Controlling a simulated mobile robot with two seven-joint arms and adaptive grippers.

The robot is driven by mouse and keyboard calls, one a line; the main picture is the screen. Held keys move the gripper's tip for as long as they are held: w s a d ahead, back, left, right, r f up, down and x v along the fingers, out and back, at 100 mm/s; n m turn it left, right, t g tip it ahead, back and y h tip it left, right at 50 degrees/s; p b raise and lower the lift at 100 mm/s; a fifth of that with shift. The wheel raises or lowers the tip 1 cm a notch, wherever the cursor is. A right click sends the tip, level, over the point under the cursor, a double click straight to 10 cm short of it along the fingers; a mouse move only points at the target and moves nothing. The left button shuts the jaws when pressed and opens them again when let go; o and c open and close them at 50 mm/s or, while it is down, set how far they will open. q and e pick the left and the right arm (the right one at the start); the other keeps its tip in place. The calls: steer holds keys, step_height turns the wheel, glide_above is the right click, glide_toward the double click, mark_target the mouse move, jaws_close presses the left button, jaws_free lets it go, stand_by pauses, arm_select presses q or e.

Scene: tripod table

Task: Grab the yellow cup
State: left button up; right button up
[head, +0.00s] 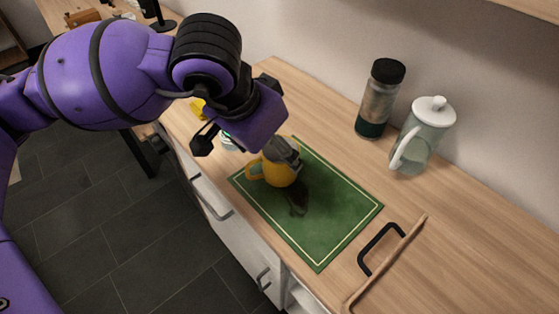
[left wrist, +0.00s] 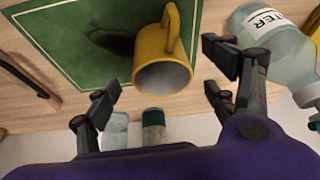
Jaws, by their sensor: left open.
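The yellow cup (head: 280,174) stands on the green mat (head: 325,215), near the mat's far left part, with its handle towards the left. In the left wrist view the cup (left wrist: 158,48) shows its grey inside and handle, ahead of and between the fingers. My left gripper (head: 244,149) is open and empty above the cup, with one finger overlapping the cup's top in the head view. In the left wrist view the open gripper (left wrist: 162,72) has a finger on each side of the cup's opening. I cannot tell whether a finger touches it. My right gripper is not in view.
A dark-lidded bottle (head: 380,98) and a glass pitcher (head: 423,136) stand by the wall. A tray with a black handle (head: 380,245) lies at the front right.

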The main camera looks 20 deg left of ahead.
mark_target(279, 161)
arm_select(q)
steer(key=x, duration=0.6)
steer(key=shift+s+a+p, duration=0.15)
steer(key=shift+s+p, duration=0.05)
steer(key=shift+p, duration=0.1)
steer(key=c, duration=1.5)
